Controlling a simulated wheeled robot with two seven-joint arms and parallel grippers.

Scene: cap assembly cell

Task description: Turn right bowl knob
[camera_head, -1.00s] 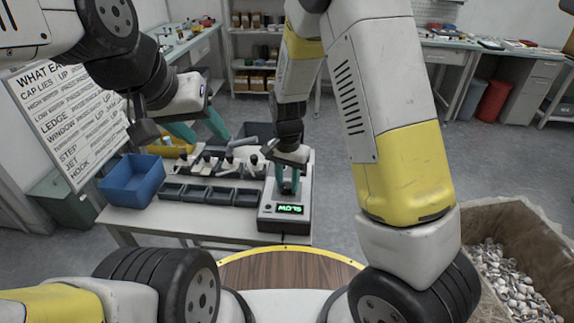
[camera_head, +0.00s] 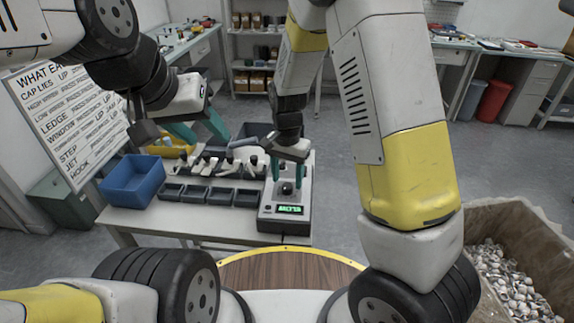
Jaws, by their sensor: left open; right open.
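A grey-white bowl feeder control box (camera_head: 268,224) stands at the right end of the low table, with a lit green display (camera_head: 290,209) whose word is too small to read surely. A dark knob (camera_head: 287,188) sits on its top. My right gripper (camera_head: 287,184) points down over the box, its teal fingers open on either side of the knob; I cannot tell whether they touch it. My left gripper (camera_head: 198,130) is open and empty, its teal fingers above the back left of the table, away from the box.
A blue bin (camera_head: 133,182) stands at the table's left end. Dark trays (camera_head: 208,196) with several small parts lie between bin and box. A yellow bin (camera_head: 172,146) is behind. A sign board (camera_head: 68,115) stands at left; a crate of caps (camera_head: 510,225) at right.

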